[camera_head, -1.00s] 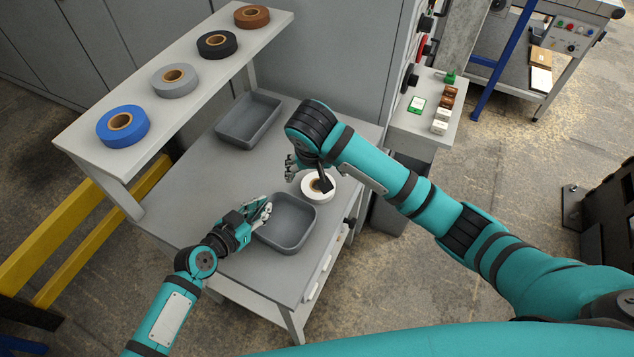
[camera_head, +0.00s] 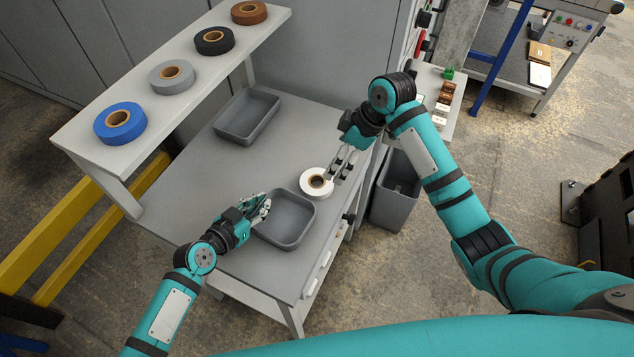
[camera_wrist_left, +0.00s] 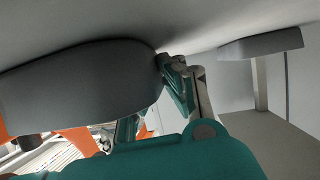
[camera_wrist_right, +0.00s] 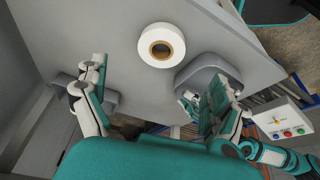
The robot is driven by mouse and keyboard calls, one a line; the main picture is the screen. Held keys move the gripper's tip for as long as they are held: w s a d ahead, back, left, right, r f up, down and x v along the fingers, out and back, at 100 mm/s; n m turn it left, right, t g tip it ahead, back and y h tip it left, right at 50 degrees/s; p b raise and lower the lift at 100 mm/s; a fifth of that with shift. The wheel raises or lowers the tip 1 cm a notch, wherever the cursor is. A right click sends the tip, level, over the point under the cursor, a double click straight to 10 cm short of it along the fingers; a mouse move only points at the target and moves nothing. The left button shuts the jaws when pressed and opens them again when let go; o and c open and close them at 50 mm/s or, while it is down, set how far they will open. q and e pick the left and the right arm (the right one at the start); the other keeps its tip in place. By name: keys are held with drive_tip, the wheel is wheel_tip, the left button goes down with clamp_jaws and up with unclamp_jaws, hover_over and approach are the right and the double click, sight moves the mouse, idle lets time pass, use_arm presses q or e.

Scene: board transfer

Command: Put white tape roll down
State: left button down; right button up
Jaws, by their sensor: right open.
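The white tape roll (camera_head: 309,191) lies flat on the grey table, just behind the near grey tray (camera_head: 307,237). It also shows on the table in the right wrist view (camera_wrist_right: 145,38). My right gripper (camera_head: 340,170) is at the right of the roll, with its fingers spread. In the right wrist view my right gripper (camera_wrist_right: 155,90) has nothing between its fingers, and the roll lies beyond them. My left gripper (camera_head: 263,210) is at the left rim of the near tray. In the left wrist view its fingers (camera_wrist_left: 188,88) are close together, and their grip is partly hidden.
A second grey tray (camera_head: 271,103) stands at the table's back. The raised shelf holds blue (camera_head: 105,121), grey (camera_head: 159,77), black (camera_head: 203,43) and brown (camera_head: 239,14) tape rolls. A grey bin (camera_head: 393,207) stands right of the table. The table's middle is clear.

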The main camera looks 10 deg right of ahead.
sight(321, 180)
drive_tip(key=x, duration=1.1)
drive_tip(key=shift+s+a+f, duration=0.1)
drive_tip(key=shift+a+f, duration=0.05)
drive_tip(key=shift+f, duration=0.2)
drive_tip(key=shift+c, duration=0.2)
drive_tip(key=c, duration=1.1)
wheel_tip(321, 180, up, 10)
drive_tip(key=shift+r, duration=0.1)
